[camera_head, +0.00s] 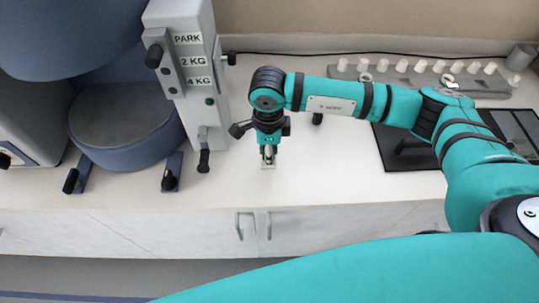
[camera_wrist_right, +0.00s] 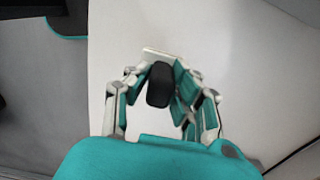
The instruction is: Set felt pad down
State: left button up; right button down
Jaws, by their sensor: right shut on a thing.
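My right gripper (camera_head: 268,152) points down over the white counter, near its front edge. It is shut on the felt pad, which has a dark block-like grip (camera_wrist_right: 160,86) between the fingers in the wrist view. A pale flat part of the felt pad (camera_head: 268,166) shows just under the fingertips in the head view. Its pale edge also shows beyond the fingers in the wrist view (camera_wrist_right: 150,53). The pad is at or very near the counter top; I cannot tell whether it touches. My left gripper is not in view.
A grey machine (camera_head: 187,75) with a lever and PARK, 2 KG and 4 KG labels stands left of the gripper. A rack (camera_head: 425,78) with several white pieces and a dark plate (camera_head: 400,155) lie at the right. The counter (camera_head: 325,175) around the gripper is clear.

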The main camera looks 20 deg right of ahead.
jog(key=f+p, duration=0.1)
jog(key=f, duration=0.2)
jog(key=shift+d+f, duration=0.1)
jog(key=shift+d, duration=0.1)
jog(key=shift+w+f, duration=0.1)
jog(key=shift+f, duration=0.15)
jog(key=c, duration=1.6)
grip_release()
jog(key=shift+f, duration=0.1)
jog(key=o, duration=0.5)
jog(key=shift+c, duration=0.2)
